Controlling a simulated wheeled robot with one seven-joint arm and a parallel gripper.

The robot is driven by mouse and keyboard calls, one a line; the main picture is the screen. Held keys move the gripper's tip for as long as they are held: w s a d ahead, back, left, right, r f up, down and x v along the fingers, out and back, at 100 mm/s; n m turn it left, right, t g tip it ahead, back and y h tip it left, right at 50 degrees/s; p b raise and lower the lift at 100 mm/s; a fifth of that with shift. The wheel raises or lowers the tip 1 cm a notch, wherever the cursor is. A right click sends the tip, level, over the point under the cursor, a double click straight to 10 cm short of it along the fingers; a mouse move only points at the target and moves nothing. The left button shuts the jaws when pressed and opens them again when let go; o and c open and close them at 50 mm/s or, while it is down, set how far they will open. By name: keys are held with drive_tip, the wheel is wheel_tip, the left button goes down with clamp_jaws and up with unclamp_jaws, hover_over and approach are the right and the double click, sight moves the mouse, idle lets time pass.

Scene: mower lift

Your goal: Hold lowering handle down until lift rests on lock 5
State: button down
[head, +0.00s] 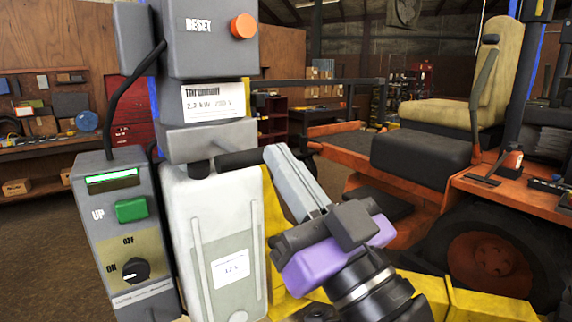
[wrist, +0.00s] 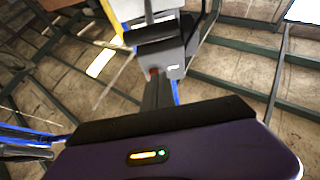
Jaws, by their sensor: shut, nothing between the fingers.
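The black lowering handle (head: 238,158) sticks out to the right from the lift column, just under the grey box with the rating label. My gripper (head: 276,153) is shut and empty. In the head view its fingertips overlap the outer end of the handle; I cannot tell whether they touch it or press it. The handle looks close to level, tilted slightly up to the right. The control box (head: 125,235) at the left has a lit green display, too small to read. The lift's locks and lock number are not visible.
A grey box with an orange RESET button (head: 243,26) sits above the handle. A white power unit (head: 212,240) stands below it. An orange mower with a beige and black seat (head: 430,130) stands at the right. A workbench and shelves are at the back left.

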sight(256, 155)
drive_tip(key=p+x, duration=0.3)
drive_tip(key=x, duration=0.4)
drive_tip(key=shift+w+a+f, duration=0.15)
drive_tip(key=shift+w+f, duration=0.05)
drive_tip(key=shift+f, duration=0.8)
drive_tip(key=shift+w+a+f, duration=0.1)
drive_tip(key=shift+w+f, duration=0.05)
drive_tip(key=shift+f, duration=0.85)
drive_tip(key=shift+f, duration=0.1)
